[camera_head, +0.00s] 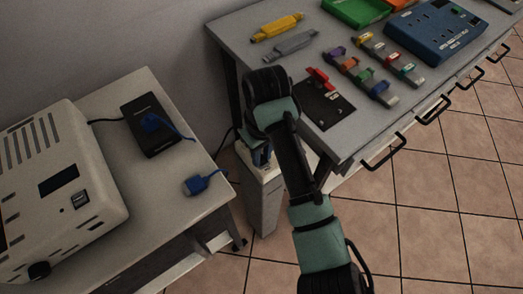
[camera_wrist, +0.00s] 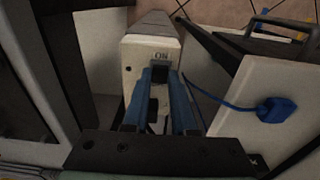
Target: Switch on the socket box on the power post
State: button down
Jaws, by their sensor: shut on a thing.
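The power post (camera_head: 262,205) stands between the two tables, pale grey and upright. Its socket box (camera_wrist: 135,50) is off-white with the word ON printed on top, in the wrist view. A black switch (camera_wrist: 158,73) sits just below that word. My gripper (camera_wrist: 160,78) has blue fingers, one on each side of the black switch, and is shut on it. In the head view my gripper (camera_head: 261,155) is over the post's top, and my arm hides much of the box. The sockets cannot be made out.
A blue plug (camera_head: 198,184) with a cable lies on the left table's edge (camera_head: 215,207). A black box (camera_head: 150,126) with a blue plug and a white appliance (camera_head: 60,185) also stand there.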

jog(key=shift+s+d+t+y+p, duration=0.1)
jog(key=shift+s+t+y+p, duration=0.2)
jog(key=shift+t+y+p, duration=0.45)
jog(key=shift+d+t+y, duration=0.1)
jog(key=shift+t+y, duration=0.15)
jog(key=shift+t, duration=0.3)
jog(key=c, duration=0.7)
grip_release()
jog(key=p+v, duration=0.2)
jog(key=v, duration=1.1)
jog(key=shift+s+p, duration=0.1)
jog(key=shift+p, duration=0.3)
